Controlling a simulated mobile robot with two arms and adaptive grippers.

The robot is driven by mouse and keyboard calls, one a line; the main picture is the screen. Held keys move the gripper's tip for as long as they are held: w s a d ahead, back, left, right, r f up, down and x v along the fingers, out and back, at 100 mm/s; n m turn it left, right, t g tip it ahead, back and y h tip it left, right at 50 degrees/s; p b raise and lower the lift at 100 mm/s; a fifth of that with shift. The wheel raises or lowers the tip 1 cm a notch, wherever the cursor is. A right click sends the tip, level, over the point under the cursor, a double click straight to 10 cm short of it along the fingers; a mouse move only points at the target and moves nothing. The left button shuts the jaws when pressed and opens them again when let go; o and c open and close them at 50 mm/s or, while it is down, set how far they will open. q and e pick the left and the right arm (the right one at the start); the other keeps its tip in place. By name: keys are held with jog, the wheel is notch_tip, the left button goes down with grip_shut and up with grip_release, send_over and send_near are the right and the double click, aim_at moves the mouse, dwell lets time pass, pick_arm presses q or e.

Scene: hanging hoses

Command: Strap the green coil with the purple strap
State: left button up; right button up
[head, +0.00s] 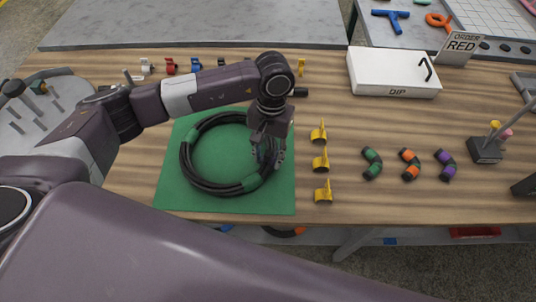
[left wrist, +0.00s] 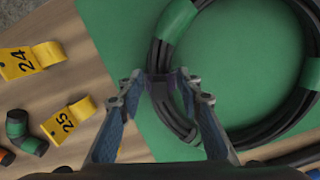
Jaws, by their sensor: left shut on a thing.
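The green coil (head: 190,165) is a black hose ring with green bands, lying flat on a green mat (head: 175,200). It also shows in the left wrist view (left wrist: 285,125). My left gripper (head: 268,160) points down over the coil's right side. In the left wrist view its two fingertips (left wrist: 160,85) stand on either side of the hose bundle. A dark purple band, seemingly the purple strap (left wrist: 161,88), lies between them across the hose. The fingers hide part of it, so I cannot tell whether it is closed around the coil. My right gripper is not in view.
Yellow numbered tags (head: 320,160) stand right of the mat. Elbow pieces banded green (head: 371,163), orange (head: 410,164) and purple (head: 445,165) lie farther right. A white DIP box (head: 392,72) and an ORDER RED sign (head: 461,47) stand behind. Coloured clips line the back.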

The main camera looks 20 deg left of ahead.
pick_arm(q)
jog(key=shift+f, duration=0.2)
jog(key=o, duration=1.2)
jog(key=shift+o, duration=0.2)
notch_tip(320, 180, up, 12)
jog(key=w, duration=0.1)
jog(key=shift+w, duration=0.25)
jog(key=shift+f, duration=0.1)
